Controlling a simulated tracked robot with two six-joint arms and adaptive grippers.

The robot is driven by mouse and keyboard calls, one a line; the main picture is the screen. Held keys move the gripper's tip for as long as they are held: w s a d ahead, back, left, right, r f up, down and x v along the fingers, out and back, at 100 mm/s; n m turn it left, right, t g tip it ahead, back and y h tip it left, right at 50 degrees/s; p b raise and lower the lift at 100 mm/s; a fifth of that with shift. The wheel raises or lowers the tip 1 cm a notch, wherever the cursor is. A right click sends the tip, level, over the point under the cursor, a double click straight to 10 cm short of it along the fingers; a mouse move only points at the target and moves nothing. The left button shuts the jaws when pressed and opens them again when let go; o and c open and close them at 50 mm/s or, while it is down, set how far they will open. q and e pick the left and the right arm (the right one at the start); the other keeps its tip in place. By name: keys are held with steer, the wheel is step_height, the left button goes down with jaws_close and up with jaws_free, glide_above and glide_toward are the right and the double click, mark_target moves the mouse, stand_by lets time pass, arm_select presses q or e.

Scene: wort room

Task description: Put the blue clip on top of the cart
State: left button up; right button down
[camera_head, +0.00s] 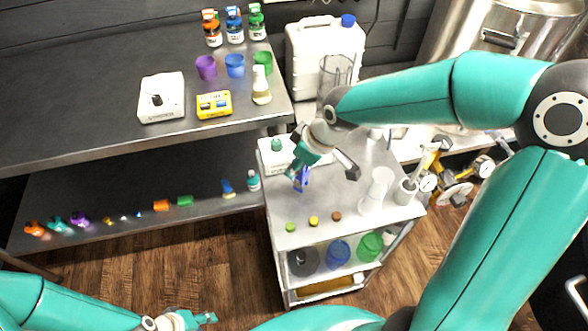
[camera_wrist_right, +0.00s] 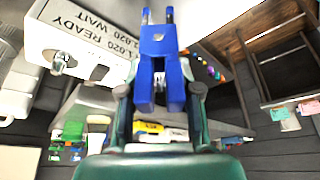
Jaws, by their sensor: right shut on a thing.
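The blue clip (camera_head: 301,179) is held in my right gripper (camera_head: 318,160), over the left-middle part of the cart top (camera_head: 325,202). In the right wrist view the clip (camera_wrist_right: 160,62) sits between the two fingers of my right gripper (camera_wrist_right: 159,92), its prongs pointing away from me. I cannot tell whether the clip touches the cart top. My left gripper (camera_head: 200,319) is low at the bottom edge of the head view, away from the cart; its finger opening is too small to judge.
A white device (camera_head: 268,157), marked READY and WAIT in the wrist view (camera_wrist_right: 95,35), stands at the cart's back left. Green, yellow and brown caps (camera_head: 313,221) line the front. A white mortar (camera_head: 405,191) stands right. The middle front is clear.

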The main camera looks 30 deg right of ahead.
step_height(320, 180, down, 2)
steer(key=shift+f, duration=0.15)
steer(key=c, duration=0.8)
jaws_free()
steer(key=shift+r, duration=0.2)
steer(key=shift+r, duration=0.2)
steer(key=v, duration=1.1)
steer(key=shift+r, duration=0.3)
